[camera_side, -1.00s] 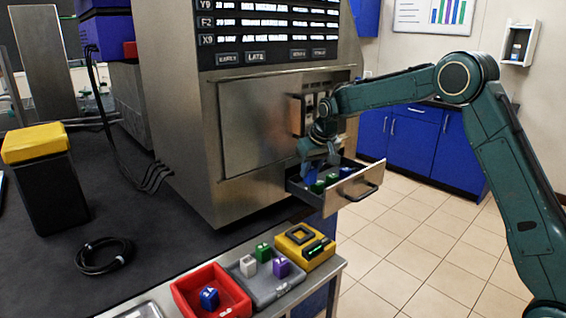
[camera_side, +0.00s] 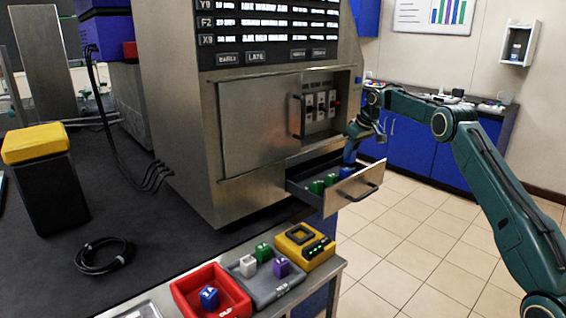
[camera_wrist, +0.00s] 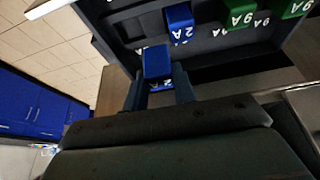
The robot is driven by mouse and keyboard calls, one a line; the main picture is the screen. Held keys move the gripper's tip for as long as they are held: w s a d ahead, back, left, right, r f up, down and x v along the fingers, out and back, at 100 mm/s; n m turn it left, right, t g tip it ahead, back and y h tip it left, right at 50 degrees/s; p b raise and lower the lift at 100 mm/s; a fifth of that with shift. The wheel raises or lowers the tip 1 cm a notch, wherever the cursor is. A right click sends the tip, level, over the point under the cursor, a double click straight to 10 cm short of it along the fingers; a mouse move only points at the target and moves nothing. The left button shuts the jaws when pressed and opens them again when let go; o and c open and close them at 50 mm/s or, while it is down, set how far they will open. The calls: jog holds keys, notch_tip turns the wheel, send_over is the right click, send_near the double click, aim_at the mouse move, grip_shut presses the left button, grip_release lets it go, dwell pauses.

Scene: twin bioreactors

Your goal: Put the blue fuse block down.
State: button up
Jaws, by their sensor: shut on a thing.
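My gripper (camera_side: 351,148) is over the far right end of the open drawer (camera_side: 330,203) in the side view. In the wrist view my gripper (camera_wrist: 158,84) has its two fingers on either side of a blue fuse block (camera_wrist: 157,60) and is shut on it. The held block appears above the drawer floor; the exact gap is unclear. A second blue block (camera_wrist: 179,20) sits in the drawer just beyond it, and also shows in the side view (camera_side: 345,172). Green blocks (camera_wrist: 237,13) (camera_side: 317,187) sit in a row beside it. The drawer floor carries white labels.
The steel cabinet (camera_side: 255,125) stands over the drawer, with a handled door and an uncovered bay of fuse slots (camera_side: 320,103). On the bench are a red tray (camera_side: 236,300) with a blue block, a grey tray (camera_side: 262,296) with several blocks, and a yellow device (camera_side: 304,246).

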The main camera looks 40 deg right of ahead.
jog(key=shift+s+d+f, duration=0.1)
jog(key=shift+s+d, duration=0.2)
jog(key=shift+d, duration=0.55)
jog(key=shift+s+d+f, duration=0.1)
jog(key=shift+s+d, duration=0.2)
jog(key=shift+d, duration=0.55)
jog(key=shift+f, duration=2.55)
jog(key=shift+f, duration=0.1)
jog(key=o, duration=0.7)
jog(key=v, duration=1.2)
